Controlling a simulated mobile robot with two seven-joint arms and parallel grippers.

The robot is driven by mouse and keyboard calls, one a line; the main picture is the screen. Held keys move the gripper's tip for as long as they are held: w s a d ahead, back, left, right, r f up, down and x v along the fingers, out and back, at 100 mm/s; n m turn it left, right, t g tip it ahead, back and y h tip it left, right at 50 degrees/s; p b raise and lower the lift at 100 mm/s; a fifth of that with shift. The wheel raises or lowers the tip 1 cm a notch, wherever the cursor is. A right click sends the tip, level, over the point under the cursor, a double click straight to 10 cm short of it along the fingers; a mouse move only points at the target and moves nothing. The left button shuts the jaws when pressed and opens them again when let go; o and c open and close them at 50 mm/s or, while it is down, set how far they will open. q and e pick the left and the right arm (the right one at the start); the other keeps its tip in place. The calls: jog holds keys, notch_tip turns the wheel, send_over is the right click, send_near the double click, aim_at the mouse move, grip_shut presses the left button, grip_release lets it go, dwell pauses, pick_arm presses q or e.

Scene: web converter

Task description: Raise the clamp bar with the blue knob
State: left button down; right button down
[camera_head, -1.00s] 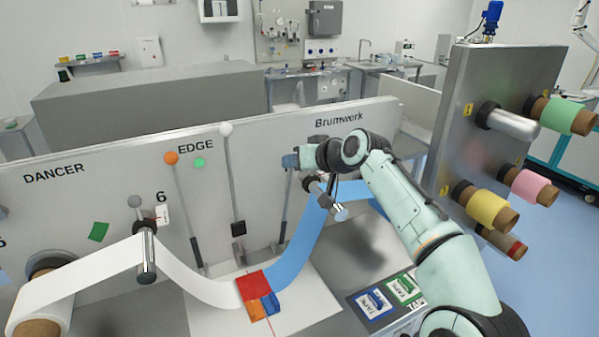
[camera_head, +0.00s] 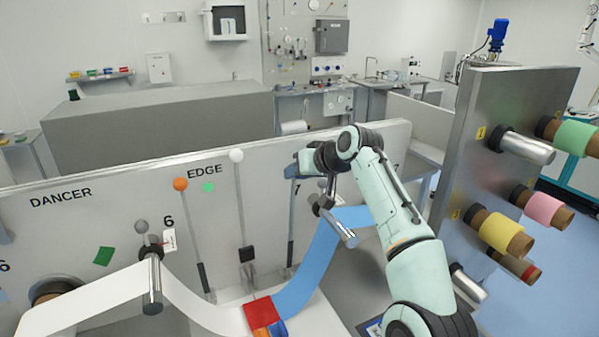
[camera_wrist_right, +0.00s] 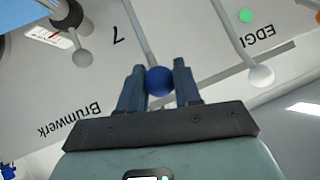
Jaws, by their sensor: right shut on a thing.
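The blue knob (camera_wrist_right: 159,81) shows between the fingers of my right gripper (camera_wrist_right: 159,84) in the right wrist view, with its thin rod running up the picture from it. In the head view my right gripper (camera_head: 293,168) is at the top of the grey clamp bar (camera_head: 293,215), in front of the white panel, and is shut on the knob. The fingers mostly hide the knob there. The bar stands nearly upright, with a dark lower part. My left gripper is not in view.
Bars with a white knob (camera_head: 236,155) and an orange knob (camera_head: 180,184) stand to the left. The blue web (camera_head: 312,260) curves below my right gripper to a metal roller (camera_head: 335,222). Colored rolls (camera_head: 500,232) stick out from the steel plate at right.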

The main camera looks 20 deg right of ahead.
jog(key=c, duration=0.8)
grip_release()
jog(key=shift+f, duration=0.15)
jog(key=shift+s+d+r, duration=0.1)
jog(key=shift+s+r, duration=0.15)
jog(key=shift+r, duration=0.1)
jog(key=v, duration=1.2)
jog(key=shift+s+r, duration=0.2)
jog(key=shift+s, duration=0.1)
